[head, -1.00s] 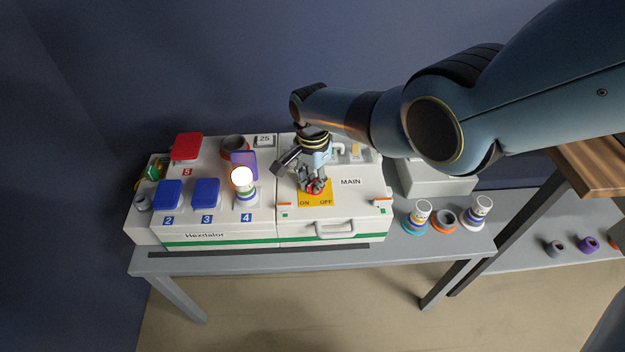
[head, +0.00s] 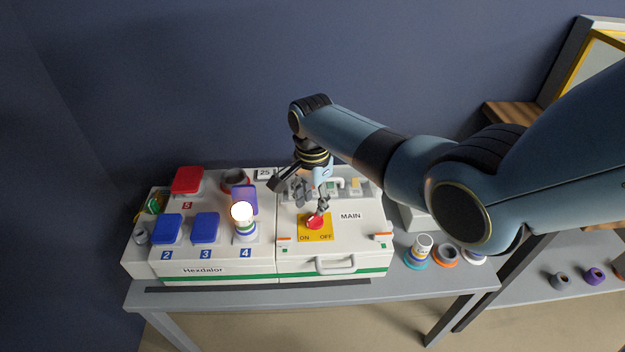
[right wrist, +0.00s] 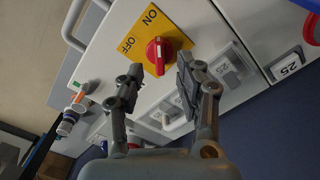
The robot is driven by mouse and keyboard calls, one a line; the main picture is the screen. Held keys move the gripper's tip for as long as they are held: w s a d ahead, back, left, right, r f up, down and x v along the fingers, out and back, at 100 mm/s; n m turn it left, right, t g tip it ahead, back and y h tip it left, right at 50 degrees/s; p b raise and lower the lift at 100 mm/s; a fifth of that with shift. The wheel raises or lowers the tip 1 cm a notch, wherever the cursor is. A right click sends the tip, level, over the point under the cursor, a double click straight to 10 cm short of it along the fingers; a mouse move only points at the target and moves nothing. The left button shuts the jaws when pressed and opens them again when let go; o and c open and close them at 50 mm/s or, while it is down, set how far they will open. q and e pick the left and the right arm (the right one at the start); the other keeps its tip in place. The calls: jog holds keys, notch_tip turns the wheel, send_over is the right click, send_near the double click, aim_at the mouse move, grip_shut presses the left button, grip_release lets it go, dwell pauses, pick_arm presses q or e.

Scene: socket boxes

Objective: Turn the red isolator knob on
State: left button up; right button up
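The red isolator knob (head: 315,222) sits on a yellow plate (head: 329,230) marked ON at left and OFF at right, on the white box labelled MAIN. The knob (right wrist: 159,56) and yellow plate (right wrist: 135,22) also show in the right wrist view; which mark the knob points to is hard to tell. My right gripper (head: 311,196) is just behind and above the knob in the head view. In the right wrist view my right gripper (right wrist: 160,83) is open and empty, its fingertips apart on either side of the knob and short of it. My left gripper is not in view.
A glowing bulb (head: 241,212) stands at socket 4, beside blue covers (head: 205,228) and a red cover (head: 187,180). A handle (head: 336,265) is on the MAIN box's front. Several ring-shaped parts (head: 445,256) stand on the grey table at right.

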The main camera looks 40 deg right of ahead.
aim_at(313, 217)
notch_tip(313, 217, up, 7)
jog(key=shift+f, duration=0.15)
dwell(0.5)
